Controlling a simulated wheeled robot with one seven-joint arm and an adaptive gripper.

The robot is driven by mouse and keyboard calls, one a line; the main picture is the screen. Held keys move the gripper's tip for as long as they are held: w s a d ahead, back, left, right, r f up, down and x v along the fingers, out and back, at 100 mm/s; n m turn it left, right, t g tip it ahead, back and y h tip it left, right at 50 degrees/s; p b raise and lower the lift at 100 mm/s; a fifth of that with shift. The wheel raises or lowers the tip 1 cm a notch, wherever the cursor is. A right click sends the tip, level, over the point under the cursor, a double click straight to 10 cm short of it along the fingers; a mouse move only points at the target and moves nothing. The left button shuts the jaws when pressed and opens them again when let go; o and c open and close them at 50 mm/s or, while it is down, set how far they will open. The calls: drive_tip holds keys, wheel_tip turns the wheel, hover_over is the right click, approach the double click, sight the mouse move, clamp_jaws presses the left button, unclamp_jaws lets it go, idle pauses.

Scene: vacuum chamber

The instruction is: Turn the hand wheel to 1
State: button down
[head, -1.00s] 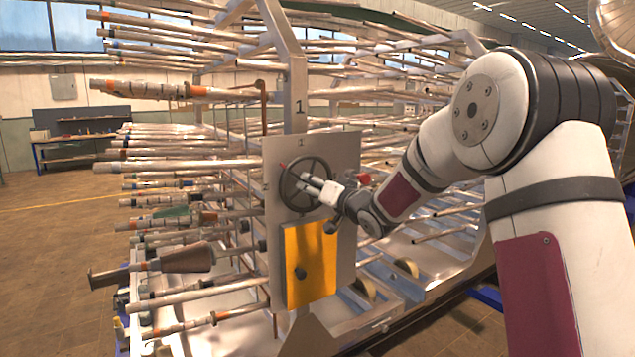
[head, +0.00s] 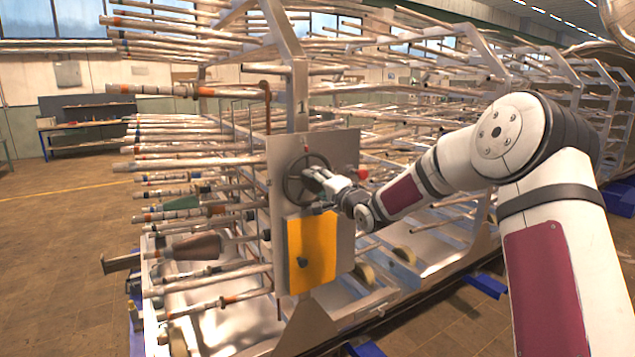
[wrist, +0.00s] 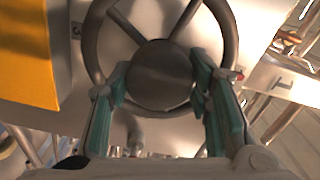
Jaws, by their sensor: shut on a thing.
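The dark round hand wheel (head: 288,187) is mounted on a grey metal panel (head: 345,150), above a yellow plate. In the wrist view its hub (wrist: 160,75), spokes and rim fill the upper middle. My gripper (head: 314,176) is at the wheel's centre. In the wrist view my green-padded fingers (wrist: 160,84) stand on either side of the hub, closed on it. A small red mark (wrist: 238,74) shows at the wheel's right rim there, close to the right finger.
Racks of long metal tubes (head: 200,165) surround the panel. Open floor (head: 60,260) lies at the left.

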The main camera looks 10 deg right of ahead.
drive_tip(key=shift+m, duration=0.5)
drive_tip(key=c, duration=0.8)
unclamp_jaws()
drive_tip(key=shift+d, duration=0.1)
drive_tip(key=v, duration=1.2)
